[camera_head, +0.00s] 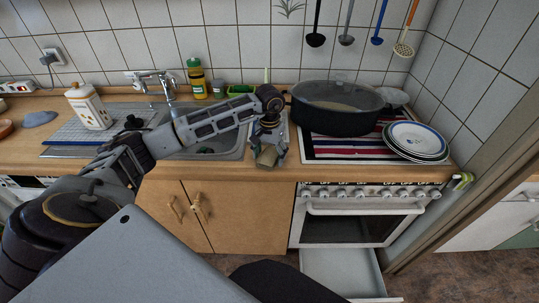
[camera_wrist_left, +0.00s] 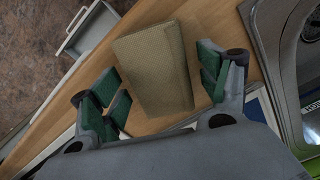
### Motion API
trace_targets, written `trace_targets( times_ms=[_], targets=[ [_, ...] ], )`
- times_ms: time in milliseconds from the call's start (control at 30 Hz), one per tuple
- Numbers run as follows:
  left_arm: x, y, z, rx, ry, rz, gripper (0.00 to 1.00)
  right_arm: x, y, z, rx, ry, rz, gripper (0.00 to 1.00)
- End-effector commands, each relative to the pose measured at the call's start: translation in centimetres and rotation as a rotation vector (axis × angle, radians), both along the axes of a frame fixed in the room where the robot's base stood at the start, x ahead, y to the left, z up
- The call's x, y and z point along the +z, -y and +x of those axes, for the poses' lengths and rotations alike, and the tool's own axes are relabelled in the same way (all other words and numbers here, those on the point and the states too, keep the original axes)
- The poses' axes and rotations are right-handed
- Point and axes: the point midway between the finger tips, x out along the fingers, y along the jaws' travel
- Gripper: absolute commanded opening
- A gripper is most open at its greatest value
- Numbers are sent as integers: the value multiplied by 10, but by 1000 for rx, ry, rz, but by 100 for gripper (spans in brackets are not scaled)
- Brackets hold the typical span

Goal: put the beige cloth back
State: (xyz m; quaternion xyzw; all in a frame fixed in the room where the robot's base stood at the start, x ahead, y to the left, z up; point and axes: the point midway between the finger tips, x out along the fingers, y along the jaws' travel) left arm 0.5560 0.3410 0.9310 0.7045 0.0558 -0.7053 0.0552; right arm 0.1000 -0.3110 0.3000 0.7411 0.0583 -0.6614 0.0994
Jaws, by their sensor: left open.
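The beige cloth (camera_wrist_left: 154,66) is a folded, block-like piece on the wooden counter near its front edge, between the sink and the stove. In the head view the cloth (camera_head: 267,156) is small and partly hidden by my left gripper (camera_head: 269,148). In the left wrist view, my left gripper (camera_wrist_left: 158,80) is open, with green pads on either side of the cloth. My right gripper is not in view.
A large dark pot (camera_head: 337,118) and stacked plates (camera_head: 416,139) stand right of the gripper. The sink (camera_head: 228,151) is at left, with a white canister (camera_head: 87,107) beyond it. A drawer (camera_head: 345,270) is open below the oven. Bottles stand against the wall.

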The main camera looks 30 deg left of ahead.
Motion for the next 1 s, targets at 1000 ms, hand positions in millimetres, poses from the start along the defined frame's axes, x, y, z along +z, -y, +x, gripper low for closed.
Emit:
trace_targets(
  times_ms=[1000],
  targets=[
    [107, 0, 1, 0, 3, -1, 76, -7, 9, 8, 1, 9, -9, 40]
  ],
)
